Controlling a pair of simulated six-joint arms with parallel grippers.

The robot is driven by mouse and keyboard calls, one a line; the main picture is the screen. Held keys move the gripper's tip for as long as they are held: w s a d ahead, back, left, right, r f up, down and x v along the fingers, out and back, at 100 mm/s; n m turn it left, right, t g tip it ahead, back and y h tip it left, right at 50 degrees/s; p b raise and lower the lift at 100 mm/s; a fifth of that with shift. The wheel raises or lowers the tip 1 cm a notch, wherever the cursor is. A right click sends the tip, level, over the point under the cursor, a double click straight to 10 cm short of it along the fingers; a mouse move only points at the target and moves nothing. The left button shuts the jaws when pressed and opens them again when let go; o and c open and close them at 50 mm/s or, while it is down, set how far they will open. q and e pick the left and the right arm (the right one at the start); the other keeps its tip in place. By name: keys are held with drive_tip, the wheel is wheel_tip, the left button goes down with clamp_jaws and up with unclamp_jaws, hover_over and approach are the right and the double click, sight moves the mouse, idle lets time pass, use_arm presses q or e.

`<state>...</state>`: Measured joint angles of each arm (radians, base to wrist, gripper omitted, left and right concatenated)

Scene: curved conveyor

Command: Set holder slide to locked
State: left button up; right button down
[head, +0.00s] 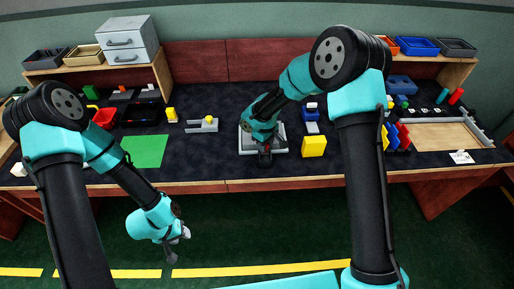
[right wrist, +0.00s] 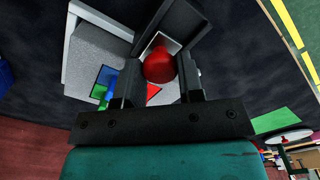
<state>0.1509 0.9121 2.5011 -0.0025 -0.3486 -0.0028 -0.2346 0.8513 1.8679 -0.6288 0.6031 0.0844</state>
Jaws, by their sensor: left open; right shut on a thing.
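The grey holder (head: 243,140) lies on the dark table in front of my right arm. Its light grey body also shows in the right wrist view (right wrist: 90,65), with a red knob (right wrist: 158,66) and blue, green and red marks near it. My right gripper (head: 265,158) is down at the holder, its fingers (right wrist: 158,80) shut on the red knob, one on each side. The gripper hides part of the holder and its marks, so I cannot tell the slide's exact position. My left gripper (head: 178,242) is open and empty, low in front of the table edge.
A yellow block (head: 314,146) stands just right of the holder. A small grey fixture with a yellow piece (head: 207,124) lies to its left, beyond it a green mat (head: 145,150). Blue blocks (head: 310,114) stand behind right. Dark table between is clear.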

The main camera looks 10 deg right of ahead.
drive_tip(key=shift+w, duration=0.3)
drive_tip(key=c, duration=0.7)
unclamp_jaws()
drive_tip(key=shift+c, duration=0.2)
drive_tip(key=shift+r, duration=0.1)
wheel_tip(320, 180, up, 17)
drive_tip(key=shift+s, duration=0.1)
